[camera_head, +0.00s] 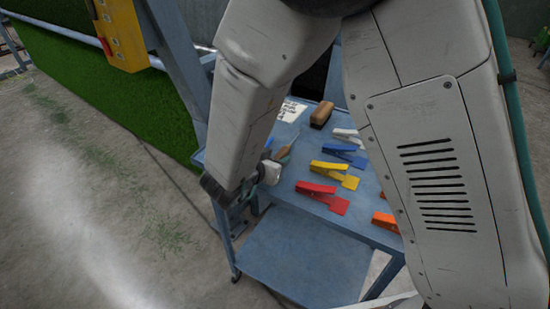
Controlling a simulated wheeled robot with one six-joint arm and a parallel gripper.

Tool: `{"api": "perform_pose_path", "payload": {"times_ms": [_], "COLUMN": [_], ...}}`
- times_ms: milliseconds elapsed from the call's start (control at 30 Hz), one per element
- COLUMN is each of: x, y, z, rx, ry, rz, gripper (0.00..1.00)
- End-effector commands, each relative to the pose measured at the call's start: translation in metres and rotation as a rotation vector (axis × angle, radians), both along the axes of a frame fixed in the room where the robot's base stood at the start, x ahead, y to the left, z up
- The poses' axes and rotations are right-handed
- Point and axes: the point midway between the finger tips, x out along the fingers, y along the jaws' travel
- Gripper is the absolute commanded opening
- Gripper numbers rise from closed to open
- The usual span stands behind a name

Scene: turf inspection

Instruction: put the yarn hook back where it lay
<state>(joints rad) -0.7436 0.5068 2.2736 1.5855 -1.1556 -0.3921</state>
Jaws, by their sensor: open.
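A small tool with a brown wooden handle (284,153) and a thin shaft lies on the blue trolley top (303,150), near its left side. It looks like the yarn hook, but it is too small to be sure. My gripper (256,178) is at the trolley's near left edge, just below the tool in the picture. My own forearm and wrist hide most of it. The jaws are open, and I see nothing held in them. I cannot tell whether they touch the tool.
A pale block (271,172) sits close by my gripper. Red (322,196), yellow (335,174) and blue (345,155) clamps lie to the right, with a brown-topped brush (321,114) and white label (291,111) behind. A lower shelf (305,262) is bare. Green turf (110,85) hangs at left.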

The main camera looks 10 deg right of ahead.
Motion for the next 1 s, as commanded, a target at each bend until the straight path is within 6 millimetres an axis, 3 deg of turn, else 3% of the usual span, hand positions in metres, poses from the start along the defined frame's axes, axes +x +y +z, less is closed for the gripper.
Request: {"api": "perform_pose_path", "payload": {"times_ms": [400,600,867,1000], "x": [-0.061,-0.079,-0.082,-0.061], "y": [0.051,0.065,0.068,0.069], "z": [0.033,0.042,0.044,0.055], "rx": [0.0,0.0,0.003,0.105], "ry": [-0.002,-0.001,0.0,-0.005], "rz": [0.006,0.003,0.003,0.065], "gripper": [0.43,0.43,0.43,0.43]}}
